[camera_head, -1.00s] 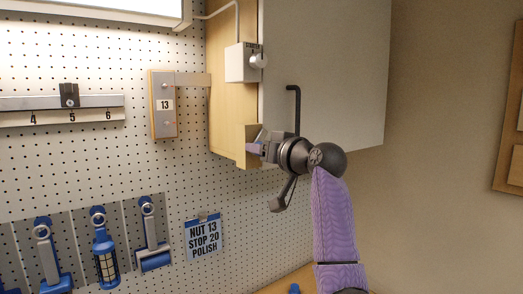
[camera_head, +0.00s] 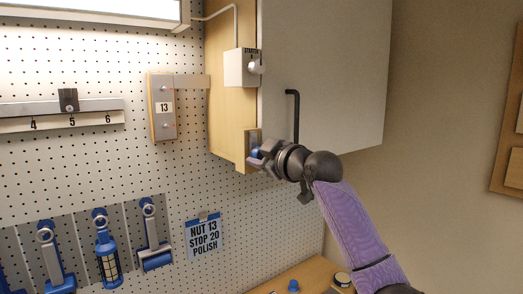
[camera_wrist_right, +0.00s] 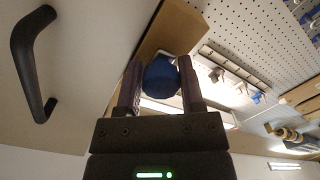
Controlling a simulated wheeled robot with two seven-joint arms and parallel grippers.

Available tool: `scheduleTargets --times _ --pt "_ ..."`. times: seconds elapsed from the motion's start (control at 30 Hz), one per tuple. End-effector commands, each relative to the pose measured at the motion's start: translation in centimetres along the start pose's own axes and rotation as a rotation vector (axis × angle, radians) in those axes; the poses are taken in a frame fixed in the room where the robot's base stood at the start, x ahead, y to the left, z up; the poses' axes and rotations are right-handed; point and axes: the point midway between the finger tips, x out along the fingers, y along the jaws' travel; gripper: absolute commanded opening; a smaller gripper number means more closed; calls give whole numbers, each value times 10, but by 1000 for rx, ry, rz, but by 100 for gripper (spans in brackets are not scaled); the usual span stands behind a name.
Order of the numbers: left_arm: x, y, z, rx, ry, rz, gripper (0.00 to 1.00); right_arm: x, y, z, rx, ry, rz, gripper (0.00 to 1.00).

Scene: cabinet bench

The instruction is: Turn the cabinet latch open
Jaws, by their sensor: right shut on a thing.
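The white cabinet (camera_head: 325,75) hangs on the wall, its door closed, with a black bar handle (camera_head: 293,110) that also shows in the wrist view (camera_wrist_right: 27,60). The latch is a blue knob (camera_wrist_right: 160,83) on a wooden block (camera_head: 241,150) at the cabinet's lower left edge. My right gripper (camera_head: 257,155) is at the block, and in the wrist view its two fingers (camera_wrist_right: 161,88) are on either side of the blue knob, shut on it. The gripper hides much of the knob in the head view. My left gripper is not in view.
A white switch box (camera_head: 242,67) sits on the cabinet's side above the latch. A panel marked 13 (camera_head: 164,106) and a sign (camera_head: 203,238) are on the pegboard (camera_head: 60,160). Blue tools hang at lower left. The bench (camera_head: 305,275) shows below.

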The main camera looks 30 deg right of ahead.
Motion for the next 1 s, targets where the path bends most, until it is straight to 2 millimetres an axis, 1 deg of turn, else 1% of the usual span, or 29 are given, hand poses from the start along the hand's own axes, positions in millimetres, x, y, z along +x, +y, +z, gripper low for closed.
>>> scheduleTargets --times 0.03,0.33,0.87,0.9,0.97,1.0 --pt "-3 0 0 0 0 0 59 -1 3 -4 -27 6 6 0" --pt "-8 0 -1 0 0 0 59 -1 3 -5 -126 7 14 0" --pt "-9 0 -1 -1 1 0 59 -2 4 -6 -147 11 19 0" --pt "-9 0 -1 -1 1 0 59 -2 4 -6 -147 12 19 56" --pt "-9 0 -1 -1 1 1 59 -2 4 -6 -146 11 18 68" --pt "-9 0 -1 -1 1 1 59 -1 4 -6 -146 9 17 77"
